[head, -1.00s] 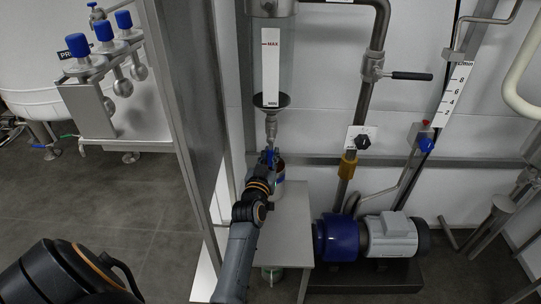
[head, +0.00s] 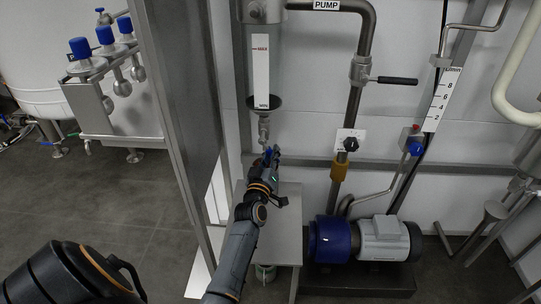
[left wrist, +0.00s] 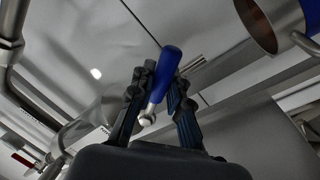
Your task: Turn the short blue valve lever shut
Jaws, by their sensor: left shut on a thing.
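The short blue valve lever (left wrist: 166,68) shows in the left wrist view, its blue grip tilted and its metal end low between the fingers. My left gripper (left wrist: 153,100) has a finger on each side of it and is shut on it. In the head view the left gripper (head: 272,158) is just under the metal valve fitting (head: 264,130) below the sight glass (head: 262,60). There the lever is a small blue patch (head: 267,154), mostly hidden by the fingers. My right gripper is not in view.
A small steel table (head: 282,230) stands below my left gripper. A steel post (head: 185,120) rises close on its left. To the right are a pipe valve with a black handle (head: 398,80) and a blue and grey pump (head: 385,240). Grey floor lies open at left.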

